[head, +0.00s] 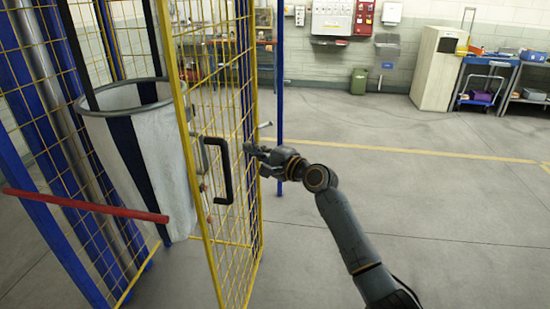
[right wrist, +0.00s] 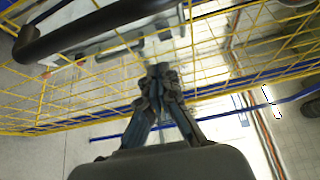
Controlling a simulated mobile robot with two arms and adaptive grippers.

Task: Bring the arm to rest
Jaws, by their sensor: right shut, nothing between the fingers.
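My right gripper (head: 254,152) is shut and empty. In the head view it is at the right side of a yellow mesh gate (head: 232,232), close to the gate's black handle (head: 226,180) and just right of it. In the right wrist view the gripper's fingers (right wrist: 160,72) meet at their tips, with yellow mesh behind them. The handle (right wrist: 90,28) shows large at the upper left there, apart from the fingers. I cannot tell whether the fingertips touch the mesh. My left gripper is not in view.
A white sling bag (head: 170,165) with dark straps hangs behind the gate at the left. Blue posts (head: 280,70) frame the cage. The grey floor (head: 440,200) to the right is open. A green bin (head: 359,82) and a cabinet (head: 436,70) stand far back.

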